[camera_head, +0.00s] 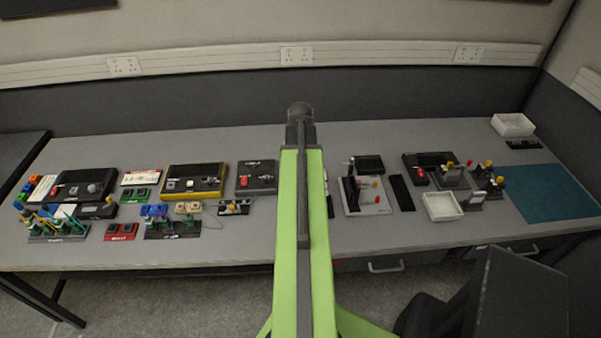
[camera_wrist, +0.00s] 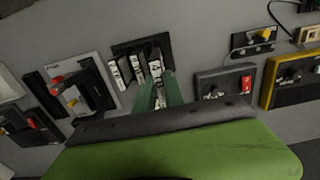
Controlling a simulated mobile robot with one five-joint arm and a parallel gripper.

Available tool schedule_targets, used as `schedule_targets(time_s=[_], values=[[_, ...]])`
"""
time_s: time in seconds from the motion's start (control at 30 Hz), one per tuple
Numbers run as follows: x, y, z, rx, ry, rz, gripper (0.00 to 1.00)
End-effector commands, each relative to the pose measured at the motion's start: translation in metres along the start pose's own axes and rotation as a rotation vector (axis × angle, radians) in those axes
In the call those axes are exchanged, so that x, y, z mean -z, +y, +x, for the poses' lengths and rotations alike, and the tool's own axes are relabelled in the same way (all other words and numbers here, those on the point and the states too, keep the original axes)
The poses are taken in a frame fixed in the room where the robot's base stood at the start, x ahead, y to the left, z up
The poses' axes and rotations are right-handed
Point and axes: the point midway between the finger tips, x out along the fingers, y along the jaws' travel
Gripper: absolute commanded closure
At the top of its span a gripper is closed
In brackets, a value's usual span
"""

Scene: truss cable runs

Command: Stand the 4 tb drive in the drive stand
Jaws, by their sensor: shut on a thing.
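In the wrist view, the two green fingers of my gripper (camera_wrist: 161,93) are closed around a dark drive with a white label (camera_wrist: 156,70). It lies beside two other white-labelled drives, a middle one (camera_wrist: 138,67) and a left one (camera_wrist: 119,73). A dark drive stand (camera_wrist: 126,48) shows behind them. The labels are too small to read surely, so I cannot tell which drive is the 4 tb one. I cannot tell whether the held drive is seated in a slot or above it. In the head view, my arm hides the gripper, the drives and most of the stand.
A grey board with a black upright and red knobs (camera_wrist: 72,90) is left of the drives. A dark box with a red switch (camera_wrist: 224,84) is to the right.

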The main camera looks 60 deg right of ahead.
Motion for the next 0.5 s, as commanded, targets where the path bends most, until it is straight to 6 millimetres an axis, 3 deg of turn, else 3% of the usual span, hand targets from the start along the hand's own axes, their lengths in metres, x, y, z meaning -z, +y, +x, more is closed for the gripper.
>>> schedule_targets(time_s=[0.3, 0.5], values=[[0.0, -0.001, 0.033, 0.0, 0.0, -0.001, 1.0], [0.0, -0.001, 0.042, 0.0, 0.0, -0.001, 1.0]])
